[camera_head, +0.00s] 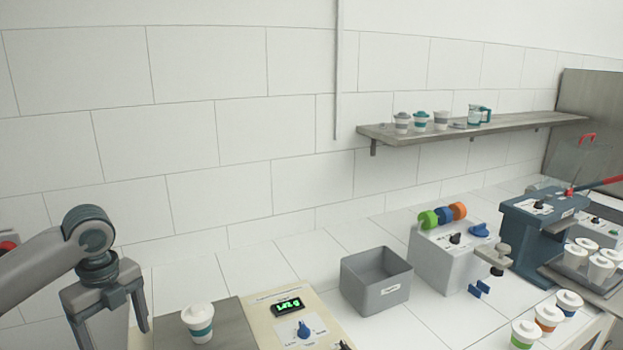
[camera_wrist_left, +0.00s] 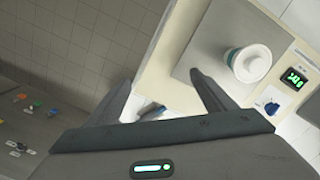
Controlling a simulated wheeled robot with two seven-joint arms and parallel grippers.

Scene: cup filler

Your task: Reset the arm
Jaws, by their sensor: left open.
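My left gripper (camera_head: 112,318) hangs at the lower left in the head view, its fingers pointing down. It is open, and nothing shows between its fingers. In the left wrist view its two fingers (camera_wrist_left: 160,100) are spread apart. The cup also shows in the left wrist view (camera_wrist_left: 249,63), beside the right finger. My right gripper is not in view.
The scale's panel has a lit green display (camera_head: 288,305) and a blue knob (camera_head: 304,328). A grey bin (camera_head: 376,290) stands right of it. A grey machine (camera_head: 446,262), a blue press (camera_head: 541,225) and several lidded cups (camera_head: 546,317) stand further right. A wall shelf (camera_head: 470,128) holds cups.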

